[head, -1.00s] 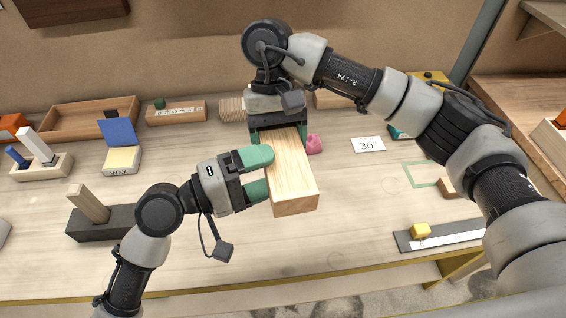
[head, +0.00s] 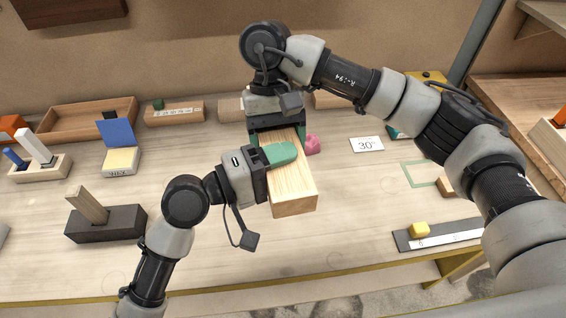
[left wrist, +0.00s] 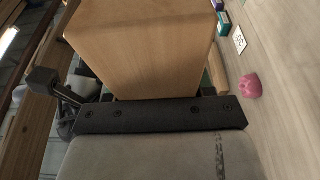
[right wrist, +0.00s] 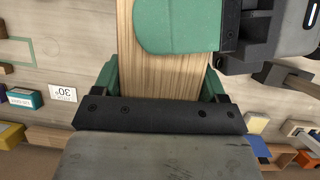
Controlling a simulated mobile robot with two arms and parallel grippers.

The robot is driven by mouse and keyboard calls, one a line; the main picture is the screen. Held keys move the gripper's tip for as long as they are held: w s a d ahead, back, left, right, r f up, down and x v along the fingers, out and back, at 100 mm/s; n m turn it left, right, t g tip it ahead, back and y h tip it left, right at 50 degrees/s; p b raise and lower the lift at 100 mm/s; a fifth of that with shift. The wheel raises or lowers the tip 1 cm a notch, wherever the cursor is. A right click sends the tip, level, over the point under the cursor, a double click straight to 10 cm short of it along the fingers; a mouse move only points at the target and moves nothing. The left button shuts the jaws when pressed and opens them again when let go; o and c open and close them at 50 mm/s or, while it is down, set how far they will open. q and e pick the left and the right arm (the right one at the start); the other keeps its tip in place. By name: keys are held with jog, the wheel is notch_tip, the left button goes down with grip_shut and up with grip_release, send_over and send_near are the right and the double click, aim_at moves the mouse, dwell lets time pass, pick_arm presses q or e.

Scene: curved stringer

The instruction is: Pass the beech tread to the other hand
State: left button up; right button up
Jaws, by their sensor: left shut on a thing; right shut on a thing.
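The beech tread (head: 294,190) is a pale wooden block held above the bench, its long axis running from the back toward the front. My right gripper (head: 278,134) is shut on its far end; green fingers flank the wood in the right wrist view (right wrist: 160,80). My left gripper (head: 278,158) comes from the left and is shut on the tread's middle, with one green finger lying over its top face. The lower finger is hidden under the wood. In the left wrist view the tread (left wrist: 145,45) fills the space in front of the palm.
A dark block with a slanted wooden peg (head: 105,222) stands at left. A pink lump (head: 312,144) lies just right of the tread. The bench front-centre is clear.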

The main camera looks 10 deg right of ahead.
pick_arm(q)
jog(key=shift+f, duration=0.2)
jog(key=shift+c, duration=1.1)
pick_arm(e)
jog(key=shift+a+r, duration=0.1)
jog(key=shift+r, duration=0.1)
pick_arm(q)
jog(key=shift+c, duration=0.8)
pick_arm(e)
jog(key=o, duration=1.2)
pick_arm(q)
jog(key=shift+r, duration=0.1)
pick_arm(e)
jog(key=shift+o, duration=0.9)
pick_arm(q)
jog(key=shift+r, duration=0.1)
